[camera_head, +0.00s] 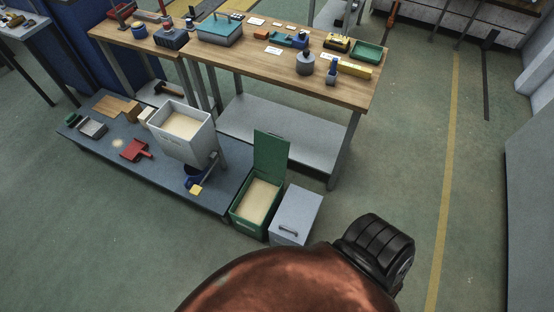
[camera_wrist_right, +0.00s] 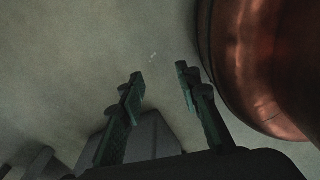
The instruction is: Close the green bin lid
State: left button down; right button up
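The green bin (camera_head: 256,203) stands on the floor in the head view, at the right end of the low grey platform. Its green lid (camera_head: 271,155) is open and stands upright at the bin's back edge. Pale material fills the bin. My right gripper (camera_wrist_right: 159,82) is open and empty in the right wrist view, with bare floor beyond its fingers. Neither gripper shows in the head view, so I cannot tell how far the right one is from the lid.
A grey box with a handle (camera_head: 297,215) stands against the green bin's right side. A workbench (camera_head: 222,58) with several tools is behind. A white bin (camera_head: 185,133) stands on the low platform (camera_head: 113,164). The floor (camera_head: 400,170) to the right is clear.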

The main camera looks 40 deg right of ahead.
aim_at(271, 151)
jog(key=k, duration=0.85)
jog(key=z, duration=2.6)
jog(key=i, duration=4.6)
jog(key=u, duration=4.25)
